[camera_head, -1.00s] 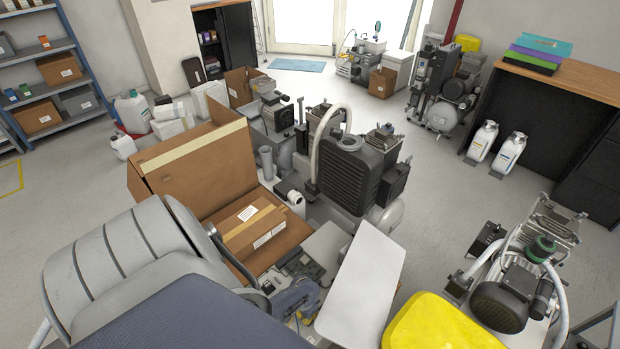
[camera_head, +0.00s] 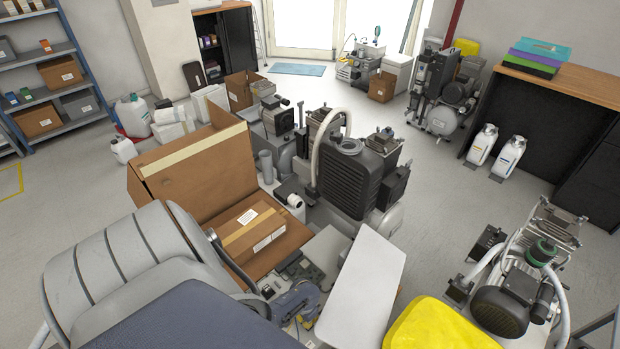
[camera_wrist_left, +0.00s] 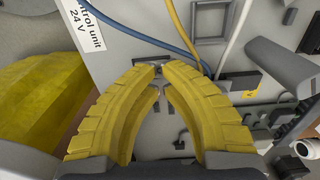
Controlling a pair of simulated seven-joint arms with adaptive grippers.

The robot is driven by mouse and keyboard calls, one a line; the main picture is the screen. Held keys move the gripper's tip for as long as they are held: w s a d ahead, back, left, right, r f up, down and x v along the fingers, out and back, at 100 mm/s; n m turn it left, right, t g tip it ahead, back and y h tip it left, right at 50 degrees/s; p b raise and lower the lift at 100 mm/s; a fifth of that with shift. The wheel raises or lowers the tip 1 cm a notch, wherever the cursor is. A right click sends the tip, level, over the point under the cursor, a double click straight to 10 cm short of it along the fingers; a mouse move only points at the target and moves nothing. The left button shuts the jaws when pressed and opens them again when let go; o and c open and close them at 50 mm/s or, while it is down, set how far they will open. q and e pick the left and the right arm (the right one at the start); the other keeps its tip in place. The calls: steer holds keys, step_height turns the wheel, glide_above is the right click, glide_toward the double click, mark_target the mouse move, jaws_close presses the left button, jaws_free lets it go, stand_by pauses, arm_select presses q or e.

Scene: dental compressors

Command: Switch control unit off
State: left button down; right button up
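My left gripper (camera_wrist_left: 159,72) has two curved yellow fingers over the panel. Their tips are close together around a small metal part (camera_wrist_left: 158,69), perhaps a switch; whether they touch it is not clear. My right gripper is not in view.
A cardboard box (camera_head: 190,165) stands open at left, with a smaller taped box (camera_head: 247,230) in front. A large black ribbed compressor (camera_head: 350,180) stands behind. A yellow cover (camera_head: 440,325) and another compressor (camera_head: 515,295) are at right. Free floor lies at right.

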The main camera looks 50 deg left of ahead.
arm_select(q)
steer(key=shift+r, duration=2.65)
steer(key=shift+a, duration=0.1)
